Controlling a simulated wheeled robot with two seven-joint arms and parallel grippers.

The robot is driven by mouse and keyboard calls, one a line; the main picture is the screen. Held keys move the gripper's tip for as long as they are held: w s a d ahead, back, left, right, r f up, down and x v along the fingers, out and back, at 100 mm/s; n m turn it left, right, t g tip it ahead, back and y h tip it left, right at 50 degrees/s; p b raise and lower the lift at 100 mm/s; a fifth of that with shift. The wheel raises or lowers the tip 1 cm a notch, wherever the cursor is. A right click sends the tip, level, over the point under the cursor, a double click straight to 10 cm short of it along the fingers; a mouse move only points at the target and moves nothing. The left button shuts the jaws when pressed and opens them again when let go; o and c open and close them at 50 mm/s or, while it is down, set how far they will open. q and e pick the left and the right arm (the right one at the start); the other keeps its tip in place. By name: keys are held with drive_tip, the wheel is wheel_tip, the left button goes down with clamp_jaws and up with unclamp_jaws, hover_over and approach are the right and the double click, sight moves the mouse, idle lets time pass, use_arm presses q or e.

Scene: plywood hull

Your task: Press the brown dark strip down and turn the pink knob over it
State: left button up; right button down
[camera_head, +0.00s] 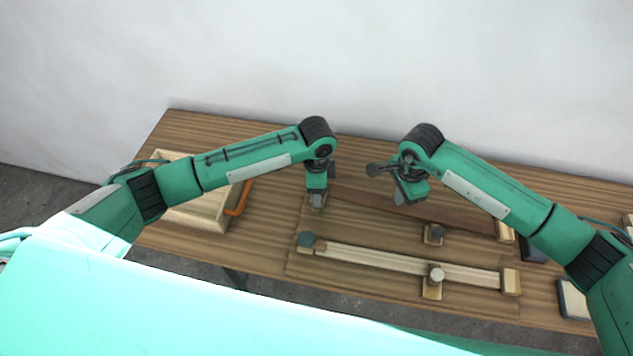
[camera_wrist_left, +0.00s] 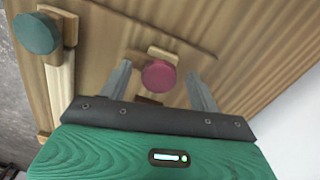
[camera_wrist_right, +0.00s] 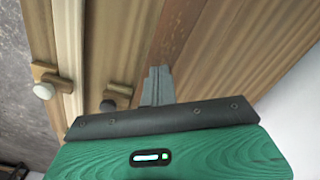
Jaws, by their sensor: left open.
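The brown dark strip (camera_head: 460,217) lies along the back of the wooden board, its left part partly hidden by my arms. It also shows in the right wrist view (camera_wrist_right: 178,32). The pink knob (camera_wrist_left: 159,74) sits on a small wooden block near the strip's left end; my left gripper hides it in the head view. My left gripper (camera_wrist_left: 160,85) is open, its fingers on either side of the pink knob in the picture; contact cannot be told. My right gripper (camera_wrist_right: 157,84) has its fingers together, over the strip; whether it touches cannot be told.
A pale strip (camera_head: 400,262) lies in front, with a teal knob (camera_head: 306,239) and a white knob (camera_head: 436,275). A dark knob (camera_head: 434,230) stands between the strips. A wooden tray (camera_head: 178,216) with an orange handle (camera_head: 238,199) is left; a black block (camera_head: 535,248) is right.

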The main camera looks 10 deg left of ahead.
use_arm(q)
drive_tip(key=c, duration=1.1)
drive_tip(key=shift+o, duration=0.2)
use_arm(e)
drive_tip(key=shift+f, duration=0.15)
drive_tip(key=shift+f, duration=0.6)
